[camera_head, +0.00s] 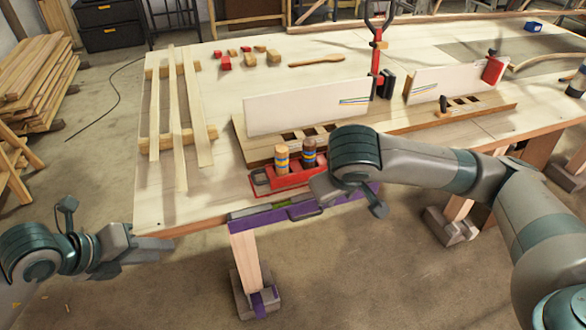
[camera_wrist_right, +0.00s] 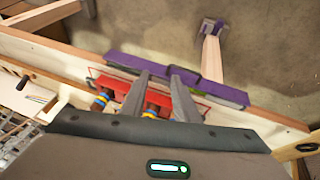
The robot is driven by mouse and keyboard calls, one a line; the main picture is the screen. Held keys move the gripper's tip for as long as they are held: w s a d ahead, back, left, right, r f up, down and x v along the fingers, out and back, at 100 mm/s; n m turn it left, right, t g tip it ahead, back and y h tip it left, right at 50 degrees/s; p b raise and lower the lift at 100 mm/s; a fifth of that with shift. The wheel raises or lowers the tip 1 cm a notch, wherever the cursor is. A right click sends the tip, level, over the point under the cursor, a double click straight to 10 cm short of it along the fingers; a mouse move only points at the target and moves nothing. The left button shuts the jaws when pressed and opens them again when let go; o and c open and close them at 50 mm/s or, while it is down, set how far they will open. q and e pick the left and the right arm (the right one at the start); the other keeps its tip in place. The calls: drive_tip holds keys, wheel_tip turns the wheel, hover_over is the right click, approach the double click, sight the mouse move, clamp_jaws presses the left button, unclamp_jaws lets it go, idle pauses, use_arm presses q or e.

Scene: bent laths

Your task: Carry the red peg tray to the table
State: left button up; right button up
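The red peg tray (camera_head: 285,180) is at the front edge of the table (camera_head: 215,110), just behind a purple strip. It has a thin red loop handle at its left end and holds two upright wooden pegs with blue and yellow bands. My right gripper (camera_head: 322,190) is low at the tray's right end, partly hiding it. In the right wrist view its two dark fingers (camera_wrist_right: 160,76) are apart, with red tray (camera_wrist_right: 115,85) showing between and beside them. Contact cannot be told. My left gripper (camera_head: 150,250) is off the table's front left corner; its finger gap is unclear.
A slotted wooden board (camera_head: 300,138) with a white panel (camera_head: 310,103) stands just behind the tray. Long laths (camera_head: 178,120) lie on the left. Small red and wooden blocks (camera_head: 248,58) lie at the back. A red clamp (camera_head: 376,60) rises behind the panel.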

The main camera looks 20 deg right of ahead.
drive_tip(key=shift+v, duration=2.05)
